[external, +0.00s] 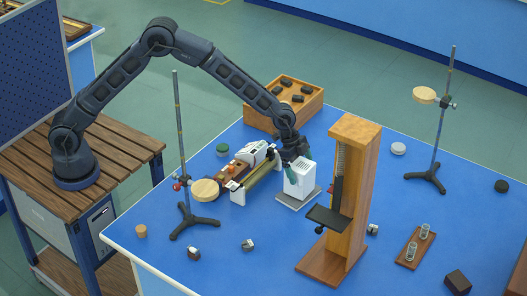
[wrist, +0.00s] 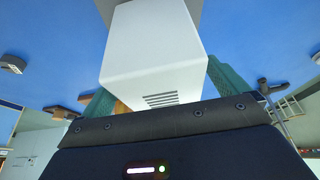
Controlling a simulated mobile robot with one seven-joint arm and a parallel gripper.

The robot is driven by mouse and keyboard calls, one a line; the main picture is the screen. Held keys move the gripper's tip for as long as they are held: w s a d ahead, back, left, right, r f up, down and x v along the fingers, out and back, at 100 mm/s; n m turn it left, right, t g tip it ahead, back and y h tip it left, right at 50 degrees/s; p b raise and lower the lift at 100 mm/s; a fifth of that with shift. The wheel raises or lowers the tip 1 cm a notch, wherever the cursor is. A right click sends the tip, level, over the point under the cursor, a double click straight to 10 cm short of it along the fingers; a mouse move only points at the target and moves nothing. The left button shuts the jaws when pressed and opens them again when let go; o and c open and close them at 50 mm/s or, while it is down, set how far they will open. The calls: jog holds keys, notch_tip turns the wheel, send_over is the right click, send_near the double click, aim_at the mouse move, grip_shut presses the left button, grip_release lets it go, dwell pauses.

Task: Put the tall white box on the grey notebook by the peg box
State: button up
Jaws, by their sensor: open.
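The tall white box (external: 299,181) stands upright on a flat grey slab (external: 284,199), which looks like the grey notebook. My gripper (external: 297,160) is at the top of the box, with its green fingers open on either side of it. In the wrist view the white box (wrist: 155,50) fills the space between the fingers, its vent slots towards me. A bit of the grey slab (wrist: 213,14) shows beyond it. I cannot tell whether either finger touches the box. The peg box (external: 262,122), wooden with several black pegs, is behind, towards the back edge of the table.
A tall wooden stand (external: 352,200) with a black shelf is close on the right of the box. A rail-like instrument (external: 255,172) is close on the left. A clamp stand (external: 184,205) is farther left.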

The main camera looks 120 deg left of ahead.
jog(key=v, duration=1)
jog(key=shift+s+r, duration=0.15)
jog(key=shift+r, duration=0.05)
